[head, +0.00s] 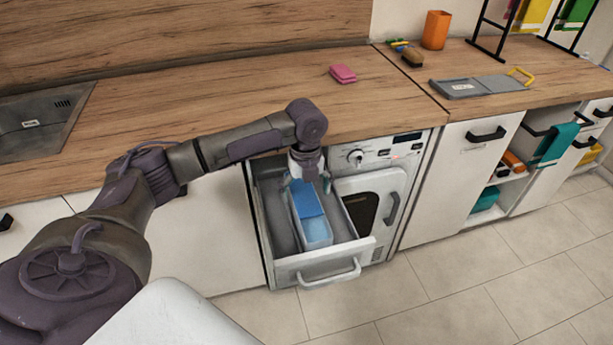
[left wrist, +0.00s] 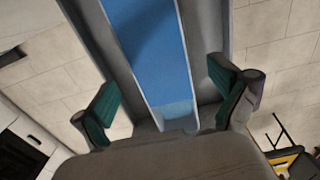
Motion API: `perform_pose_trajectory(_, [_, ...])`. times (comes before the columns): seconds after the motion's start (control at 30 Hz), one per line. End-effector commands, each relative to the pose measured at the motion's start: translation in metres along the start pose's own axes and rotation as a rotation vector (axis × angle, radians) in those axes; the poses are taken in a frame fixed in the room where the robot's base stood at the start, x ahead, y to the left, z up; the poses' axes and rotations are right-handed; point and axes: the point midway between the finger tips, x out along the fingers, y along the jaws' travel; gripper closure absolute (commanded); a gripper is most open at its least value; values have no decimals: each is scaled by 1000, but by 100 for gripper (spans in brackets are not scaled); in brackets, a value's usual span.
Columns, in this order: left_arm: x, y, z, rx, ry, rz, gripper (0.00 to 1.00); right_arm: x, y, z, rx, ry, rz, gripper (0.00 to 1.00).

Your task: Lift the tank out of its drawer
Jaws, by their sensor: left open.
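The tank (head: 316,231) is a long, narrow, pale container with a blue top, and it sits in the pulled-out drawer (head: 283,267) of the white machine. It also shows in the left wrist view (left wrist: 155,50), running between my fingers. My left gripper (head: 308,184) is over the rear part of the tank, pointing down. In the left wrist view its two green-padded fingers (left wrist: 168,108) are spread wide, one on each side of the tank, with gaps visible. The gripper hides the tank's rear end in the head view. My right gripper is not in view.
Open shelves (head: 510,175) stand to the right. The tiled floor (head: 480,280) in front is clear.

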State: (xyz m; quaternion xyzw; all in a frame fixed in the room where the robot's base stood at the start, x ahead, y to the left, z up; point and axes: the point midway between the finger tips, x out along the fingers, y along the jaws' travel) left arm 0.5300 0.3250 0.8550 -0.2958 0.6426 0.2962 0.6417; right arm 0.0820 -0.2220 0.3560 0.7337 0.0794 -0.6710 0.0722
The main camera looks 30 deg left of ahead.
Motion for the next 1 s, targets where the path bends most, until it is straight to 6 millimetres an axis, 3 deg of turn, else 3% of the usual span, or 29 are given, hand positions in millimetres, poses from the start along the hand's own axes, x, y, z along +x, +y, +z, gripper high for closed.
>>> perform_pose_trajectory(0.1, [23,1,0,0,1,3,2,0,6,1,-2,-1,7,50])
perform_pose_trajectory(0.3, [50,0,0,0,0,1,2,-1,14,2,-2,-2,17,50])
perform_pose_trajectory(0.73, [60,0,0,0,-2,0,2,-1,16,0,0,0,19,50])
perform_pose_trajectory(0.77, [60,0,0,0,-2,0,4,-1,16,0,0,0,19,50])
perform_pose_trajectory(1.0, [60,0,0,0,-1,0,44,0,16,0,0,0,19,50])
